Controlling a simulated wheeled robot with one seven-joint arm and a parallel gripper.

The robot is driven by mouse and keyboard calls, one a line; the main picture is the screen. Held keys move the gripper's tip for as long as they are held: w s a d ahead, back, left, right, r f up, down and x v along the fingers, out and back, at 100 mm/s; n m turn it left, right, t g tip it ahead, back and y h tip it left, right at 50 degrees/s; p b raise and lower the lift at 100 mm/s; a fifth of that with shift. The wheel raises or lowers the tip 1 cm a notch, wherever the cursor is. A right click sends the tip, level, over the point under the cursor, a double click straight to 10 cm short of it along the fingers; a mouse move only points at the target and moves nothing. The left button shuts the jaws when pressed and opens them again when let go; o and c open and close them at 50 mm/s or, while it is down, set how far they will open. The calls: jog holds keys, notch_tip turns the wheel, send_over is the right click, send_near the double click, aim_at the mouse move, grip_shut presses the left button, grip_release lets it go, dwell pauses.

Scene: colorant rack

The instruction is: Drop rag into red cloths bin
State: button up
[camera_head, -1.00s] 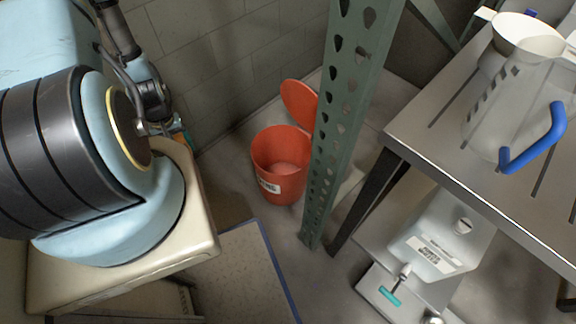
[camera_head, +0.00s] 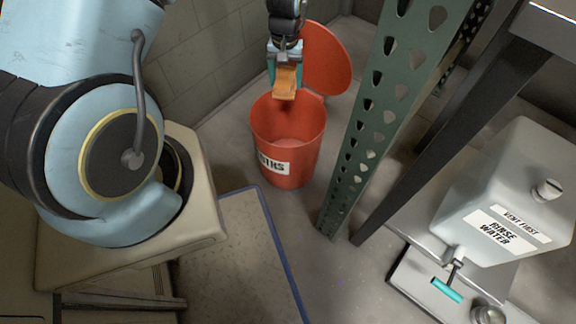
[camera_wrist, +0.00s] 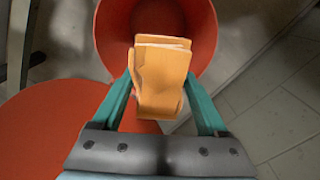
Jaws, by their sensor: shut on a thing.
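The red cloths bin (camera_head: 300,170) stands on the floor with its round lid (camera_head: 328,58) swung open at the back. The wrist view shows the bin's inner wall (camera_wrist: 112,42) and, at lower left, the lid (camera_wrist: 50,130). My gripper (camera_head: 285,75) is shut on the orange folded rag (camera_head: 286,84). In the wrist view the rag (camera_wrist: 160,85) sits between the two teal fingers and overlaps the bin's opening. In the head view the rag hangs above the bin's rim, near the back of the opening. The bin's floor is partly visible and looks empty.
A green perforated post (camera_head: 375,100) rises just right of the bin. A rinse water container (camera_head: 510,190) stands further right. A block wall (camera_head: 210,55) is behind. A blue-edged mat (camera_head: 235,250) lies in front of the bin.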

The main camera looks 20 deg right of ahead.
jog(key=shift+s+d+f+b, duration=0.15)
jog(key=shift+s+d, duration=0.15)
jog(key=shift+d, duration=0.2)
jog(key=shift+s+d+f+b, duration=0.15)
jog(key=shift+s+d, duration=0.1)
jog(key=shift+d, duration=0.2)
jog(key=shift+f, duration=0.1)
notch_tip(320, 180, down, 6)
jog(key=b, duration=0.5)
jog(key=shift+r, duration=0.25)
jog(key=o, duration=1.4)
notch_tip(320, 180, up, 11)
jog(key=shift+f+p, duration=0.1)
jog(key=shift+p, duration=1.05)
